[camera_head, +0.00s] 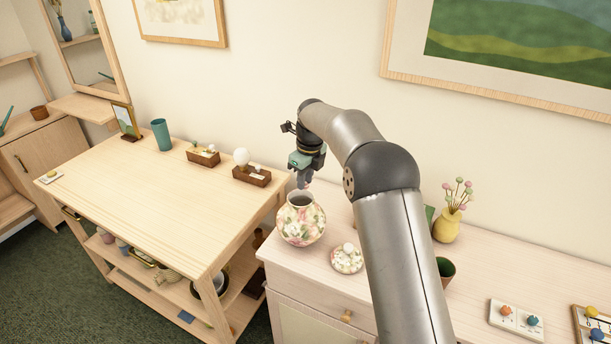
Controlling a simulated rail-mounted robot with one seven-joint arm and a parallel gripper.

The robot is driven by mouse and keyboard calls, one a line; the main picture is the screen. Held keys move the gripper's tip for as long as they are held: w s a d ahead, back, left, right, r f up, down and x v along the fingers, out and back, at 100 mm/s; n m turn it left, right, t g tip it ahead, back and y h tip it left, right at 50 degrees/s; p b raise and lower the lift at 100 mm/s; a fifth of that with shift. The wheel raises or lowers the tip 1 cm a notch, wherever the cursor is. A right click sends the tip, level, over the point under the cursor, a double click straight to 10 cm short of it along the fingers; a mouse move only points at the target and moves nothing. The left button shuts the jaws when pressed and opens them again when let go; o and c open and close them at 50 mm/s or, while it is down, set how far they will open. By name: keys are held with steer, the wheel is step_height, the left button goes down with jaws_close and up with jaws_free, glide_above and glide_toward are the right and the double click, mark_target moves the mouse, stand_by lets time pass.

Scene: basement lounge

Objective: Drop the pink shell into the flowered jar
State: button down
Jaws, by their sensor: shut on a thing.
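The flowered jar (301,222) is round, cream with pink and green flowers, and stands upright at the left end of the pale cabinet. Its dark open mouth faces up. My gripper (303,184) points down just above the jar's mouth. It is shut on a small pinkish thing, which appears to be the pink shell (308,185); the fingers hide most of it. The gap between the fingertips and the rim looks small, and I cannot tell whether they touch.
Small wooden boxes (252,175) and a teal cup (161,135) stand on the left table (150,190), whose middle is clear.

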step_height(320, 180, down, 5)
steer(key=b, duration=0.2)
steer(key=shift+f+b, duration=0.15)
steer(key=shift+b, duration=0.25)
steer(key=c, duration=1.2)
jaws_free()
steer(key=shift+o, duration=0.2)
step_height(320, 180, up, 17)
steer(key=b, duration=0.1)
glide_above(306, 186)
steer(key=d, duration=0.1)
steer(key=shift+s+d+r, duration=0.15)
steer(key=shift+d+r, duration=0.05)
